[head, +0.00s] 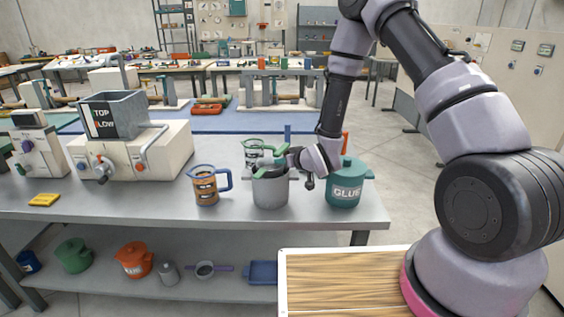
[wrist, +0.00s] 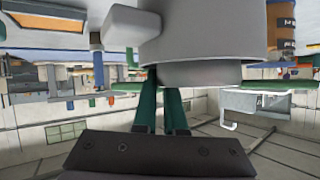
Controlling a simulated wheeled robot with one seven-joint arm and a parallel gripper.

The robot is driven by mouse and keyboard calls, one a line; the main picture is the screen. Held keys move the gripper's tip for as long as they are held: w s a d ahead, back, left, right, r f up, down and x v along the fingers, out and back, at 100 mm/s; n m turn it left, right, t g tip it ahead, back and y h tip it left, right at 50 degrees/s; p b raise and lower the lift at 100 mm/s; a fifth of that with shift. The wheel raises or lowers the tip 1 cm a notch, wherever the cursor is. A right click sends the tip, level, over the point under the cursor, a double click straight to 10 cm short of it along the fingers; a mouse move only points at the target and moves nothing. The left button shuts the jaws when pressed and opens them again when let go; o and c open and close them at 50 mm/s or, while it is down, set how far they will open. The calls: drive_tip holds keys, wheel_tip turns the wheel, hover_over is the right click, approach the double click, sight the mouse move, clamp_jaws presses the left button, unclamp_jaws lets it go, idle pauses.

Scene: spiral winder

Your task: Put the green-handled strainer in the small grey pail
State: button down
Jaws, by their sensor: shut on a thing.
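The small grey pail (head: 270,191) stands upright on the grey bench, and its wall fills the top of the wrist view (wrist: 195,30). My gripper (head: 277,162) is at the pail's mouth, reaching in from the right. In the wrist view its two dark green fingers (wrist: 161,108) are close together. They are shut on the green-handled strainer, whose grey bowl (wrist: 205,74) shows at the pail's rim. Fingers and pail hide much of the strainer, and I cannot tell how deep it sits or whether it touches the pail.
A brown-filled jug with a blue handle (head: 205,187) stands left of the pail. A green jug (head: 253,146) is close behind it. A teal glue pot (head: 345,189) is close on the right, beside my wrist. A purple-handled strainer (head: 205,270) lies on the lower shelf.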

drive_tip(key=shift+f, duration=0.1)
drive_tip(key=shift+f, duration=0.4)
drive_tip(key=shift+f, duration=0.1)
drive_tip(key=c, duration=1)
unclamp_jaws()
